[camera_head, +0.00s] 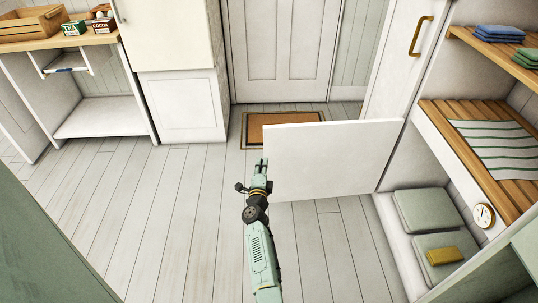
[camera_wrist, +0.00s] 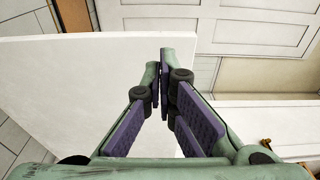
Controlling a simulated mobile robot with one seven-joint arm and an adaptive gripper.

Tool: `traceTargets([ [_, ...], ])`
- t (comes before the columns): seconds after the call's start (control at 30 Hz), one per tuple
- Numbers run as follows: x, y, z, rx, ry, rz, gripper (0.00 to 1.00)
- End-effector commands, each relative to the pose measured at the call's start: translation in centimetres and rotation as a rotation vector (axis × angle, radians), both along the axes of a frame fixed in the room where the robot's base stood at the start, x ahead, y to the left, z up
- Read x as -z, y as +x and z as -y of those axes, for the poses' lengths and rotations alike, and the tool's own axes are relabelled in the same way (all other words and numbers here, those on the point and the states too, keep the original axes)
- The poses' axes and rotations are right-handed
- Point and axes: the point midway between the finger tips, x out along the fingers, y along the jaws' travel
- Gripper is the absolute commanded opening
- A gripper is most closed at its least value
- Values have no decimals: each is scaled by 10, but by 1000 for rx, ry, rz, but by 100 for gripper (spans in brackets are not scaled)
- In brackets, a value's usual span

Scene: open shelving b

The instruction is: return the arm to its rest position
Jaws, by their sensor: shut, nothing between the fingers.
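My arm (camera_head: 263,255) reaches up from the bottom middle of the head view, over the floor. My gripper (camera_head: 263,163) is at its far end, just left of the near edge of a white open door panel (camera_head: 335,157). In the wrist view my gripper (camera_wrist: 162,60) has its fingertips together with nothing between them. The white panel (camera_wrist: 60,80) fills much of the wrist view behind the fingers. Whether the gripper touches the panel cannot be told.
An open shelving unit on the right has a slatted shelf (camera_head: 440,113), grey cushions (camera_head: 425,210) and a round clock (camera_head: 484,215). A doormat (camera_head: 255,130) lies before the far door (camera_head: 282,40). A wooden counter (camera_head: 60,42) stands at left. The floor (camera_head: 150,210) left of my arm is clear.

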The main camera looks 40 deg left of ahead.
Motion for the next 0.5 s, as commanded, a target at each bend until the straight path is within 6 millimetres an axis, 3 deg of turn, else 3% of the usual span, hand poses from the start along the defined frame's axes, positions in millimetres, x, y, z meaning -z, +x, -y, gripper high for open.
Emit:
traceTargets([
  [0.33, -2, -8, -1, -1, 0, 4, 0],
  [0.43, -29, -7, -11, -19, 3, 55, 0],
  [0.5, -65, -9, -22, -41, 4, 123, 0],
])
